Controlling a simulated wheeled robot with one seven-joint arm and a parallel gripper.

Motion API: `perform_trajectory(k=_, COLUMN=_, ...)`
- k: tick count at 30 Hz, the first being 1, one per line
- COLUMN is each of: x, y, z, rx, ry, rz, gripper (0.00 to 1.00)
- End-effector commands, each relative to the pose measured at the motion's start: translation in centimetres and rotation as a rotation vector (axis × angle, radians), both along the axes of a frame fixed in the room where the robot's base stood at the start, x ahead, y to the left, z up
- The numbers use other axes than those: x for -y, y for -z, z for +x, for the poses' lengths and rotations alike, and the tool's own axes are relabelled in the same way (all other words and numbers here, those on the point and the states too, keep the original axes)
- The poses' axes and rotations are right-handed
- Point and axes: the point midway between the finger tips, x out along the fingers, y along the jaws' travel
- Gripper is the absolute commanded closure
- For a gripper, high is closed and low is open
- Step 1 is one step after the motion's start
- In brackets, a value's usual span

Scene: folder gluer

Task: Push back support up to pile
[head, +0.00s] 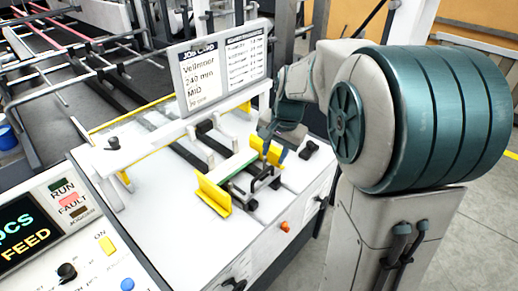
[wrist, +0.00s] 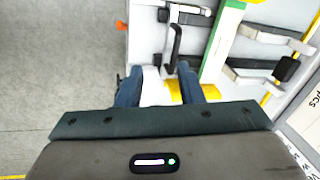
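On the white feeder table, a pile (head: 238,162) with a green edge lies between two yellow pieces. One is an upright yellow plate (head: 213,196) at the near left; the other is a yellow block (head: 272,152) by my gripper. A black handle (head: 264,180) stands beside the pile. I cannot tell for certain which piece is the back support. My gripper (head: 273,146) is low over the table with its blue fingers apart. In the wrist view, the fingers (wrist: 172,92) straddle a yellow part (wrist: 188,91), with the black handle (wrist: 174,48) and green-edged pile (wrist: 217,45) beyond. Contact is unclear.
Dark rails (head: 188,155) run along the table. A black knob (head: 309,148) is right of my gripper. A control panel (head: 60,225) is at lower left.

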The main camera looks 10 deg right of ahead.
Motion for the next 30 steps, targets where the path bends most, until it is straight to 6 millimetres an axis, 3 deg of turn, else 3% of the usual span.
perform_trajectory(k=3, x=0.5, y=-0.2, z=3.2, rx=-0.025, ry=0.107, rz=0.014, gripper=0.66)
perform_trajectory(k=6, x=0.9, y=0.1, z=4.8, rx=-0.036, ry=0.167, rz=0.021, gripper=0.66)
perform_trajectory(k=14, x=1.0, y=1.5, z=6.1, rx=-0.043, ry=0.215, rz=0.026, gripper=0.66)
perform_trajectory(k=30, x=-0.1, y=11.6, z=7.6, rx=-0.044, ry=0.214, rz=0.024, gripper=0.66)
